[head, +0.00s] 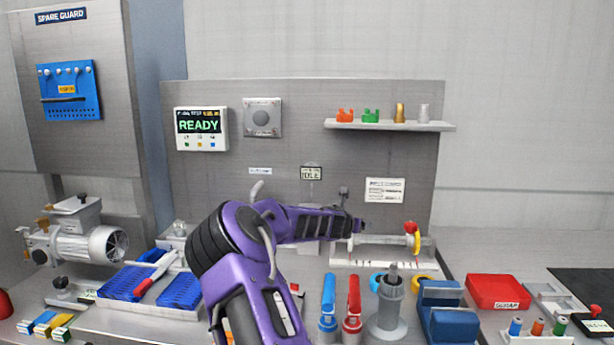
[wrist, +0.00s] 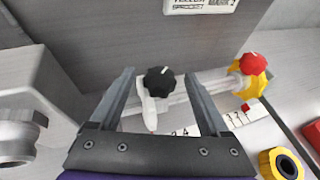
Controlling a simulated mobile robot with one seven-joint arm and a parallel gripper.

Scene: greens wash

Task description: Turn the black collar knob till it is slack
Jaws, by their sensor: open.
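The black collar knob (wrist: 159,81) shows in the wrist view, with a white pointer mark on top. It sits on a white collar (wrist: 150,108) on a pale horizontal bar (wrist: 210,82). My gripper (wrist: 160,73) is open, with one finger on each side of the knob and a visible gap on both sides. In the head view my gripper (head: 357,225) is at the left end of the bar (head: 383,240), and I cannot make out the black knob there.
A red knob on a yellow piece (wrist: 252,66) is at the bar's right end. A numbered scale (wrist: 238,120) runs below. A grey housing (wrist: 40,80) stands left. Blue (head: 328,300) and red (head: 352,303) tools, a grey post (head: 389,310) and a blue block (head: 448,312) stand in front.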

